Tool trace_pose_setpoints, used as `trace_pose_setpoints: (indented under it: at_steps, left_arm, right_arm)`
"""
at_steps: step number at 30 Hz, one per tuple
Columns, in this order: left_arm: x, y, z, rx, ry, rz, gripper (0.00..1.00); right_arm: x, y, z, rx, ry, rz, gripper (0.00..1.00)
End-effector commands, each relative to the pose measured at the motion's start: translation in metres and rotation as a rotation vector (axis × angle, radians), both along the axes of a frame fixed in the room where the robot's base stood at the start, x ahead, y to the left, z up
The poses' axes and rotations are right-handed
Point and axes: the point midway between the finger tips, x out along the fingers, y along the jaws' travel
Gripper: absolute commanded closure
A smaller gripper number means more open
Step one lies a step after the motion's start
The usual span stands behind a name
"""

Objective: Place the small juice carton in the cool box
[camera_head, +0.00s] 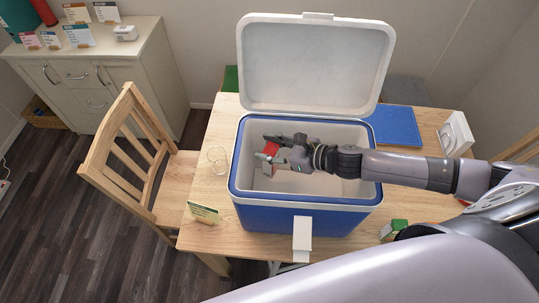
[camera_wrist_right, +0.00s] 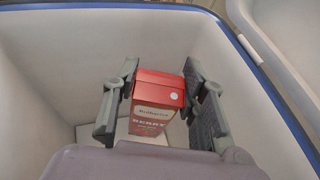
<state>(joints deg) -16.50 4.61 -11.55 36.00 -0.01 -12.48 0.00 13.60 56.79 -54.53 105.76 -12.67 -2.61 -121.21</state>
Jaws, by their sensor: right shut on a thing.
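The blue cool box (camera_head: 300,219) stands on the wooden table with its white lid (camera_head: 315,65) raised at the back. My right gripper (camera_head: 268,160) reaches in from the right and is inside the box opening. It is shut on the small red juice carton (camera_head: 273,148), partly hidden by the fingers in the head view. In the right wrist view the carton (camera_wrist_right: 152,112) is upright between the two fingers (camera_wrist_right: 160,105), with pale box walls around it. I cannot tell whether its bottom touches the floor. My left gripper is not in view.
A glass (camera_head: 217,157) and a small card (camera_head: 203,213) are left of the box. A blue mat (camera_head: 394,126), a white object (camera_head: 455,136) and a small green item (camera_head: 394,230) are to its right. A wooden chair (camera_head: 133,160) stands at the table's left.

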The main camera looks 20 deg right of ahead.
Motion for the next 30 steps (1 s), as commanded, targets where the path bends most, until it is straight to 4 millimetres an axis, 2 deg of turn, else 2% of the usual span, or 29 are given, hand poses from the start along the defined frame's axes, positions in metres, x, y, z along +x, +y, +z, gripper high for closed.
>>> trace_pose_setpoints:
  at_steps: [8, 30]
  left_arm:
    - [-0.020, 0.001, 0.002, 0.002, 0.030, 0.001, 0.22]
    - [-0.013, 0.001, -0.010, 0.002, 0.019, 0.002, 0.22]
  right_arm:
    - [0.000, 0.000, -0.035, 0.002, 0.003, -0.002, 1.00]
    - [0.000, 0.000, -0.051, 0.001, 0.000, 0.000, 1.00]
